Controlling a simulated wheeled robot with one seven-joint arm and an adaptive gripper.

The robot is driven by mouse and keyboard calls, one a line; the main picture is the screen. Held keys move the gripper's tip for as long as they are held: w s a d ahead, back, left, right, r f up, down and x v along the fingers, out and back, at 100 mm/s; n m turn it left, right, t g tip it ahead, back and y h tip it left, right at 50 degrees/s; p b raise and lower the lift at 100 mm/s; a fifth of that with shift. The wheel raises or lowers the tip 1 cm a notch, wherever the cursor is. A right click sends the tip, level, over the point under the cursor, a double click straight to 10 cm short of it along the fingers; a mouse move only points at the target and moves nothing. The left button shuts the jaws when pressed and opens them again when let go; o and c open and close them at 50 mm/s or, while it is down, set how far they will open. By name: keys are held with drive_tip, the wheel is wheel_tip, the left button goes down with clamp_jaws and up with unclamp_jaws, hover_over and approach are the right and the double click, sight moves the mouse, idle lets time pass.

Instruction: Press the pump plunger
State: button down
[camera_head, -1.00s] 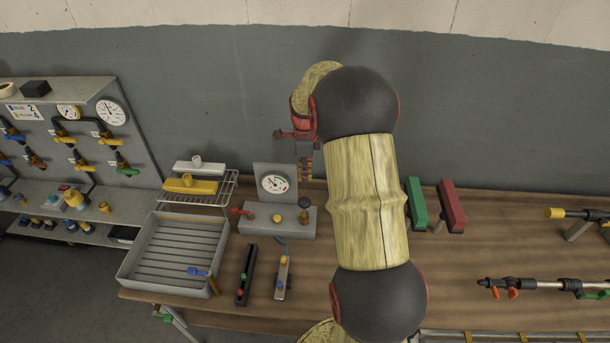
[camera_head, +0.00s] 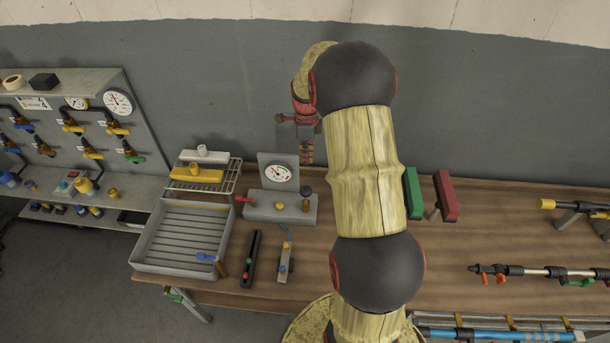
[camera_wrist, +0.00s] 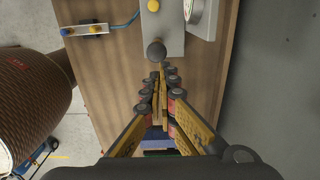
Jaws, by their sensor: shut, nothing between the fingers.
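The pump is a grey box (camera_head: 262,208) on the wooden bench, with an upright plate carrying a round gauge (camera_head: 278,173). Its plunger, a dark round knob (camera_head: 305,191), stands at the right end of the box. In the wrist view the knob (camera_wrist: 156,50) lies just beyond my fingertips, close to the picture's middle. My gripper (camera_head: 307,160) is shut and empty, pointing down above and behind the knob in the head view. It also shows in the wrist view (camera_wrist: 160,72). Fingertips and knob look apart; the exact height gap is unclear.
A red lever (camera_head: 245,199) and a yellow button (camera_head: 279,206) are on the box. A grey tray (camera_head: 150,262) and a wire rack (camera_head: 232,176) stand left. Green (camera_head: 412,195) and red (camera_head: 450,196) blocks stand right. A wall (camera_head: 220,110) rises behind.

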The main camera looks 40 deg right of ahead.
sight(306, 188)
drive_tip(key=shift+r+p, duration=0.4)
drive_tip(key=shift+r, duration=0.05)
drive_tip(key=shift+f, duration=0.1)
wheel_tip(306, 188, down, 14)
drive_tip(key=p, duration=0.2)
drive_tip(key=shift+p, duration=0.35)
wheel_tip(306, 188, down, 5)
drive_tip(key=b, duration=0.3)
drive_tip(key=shift+r, duration=0.25)
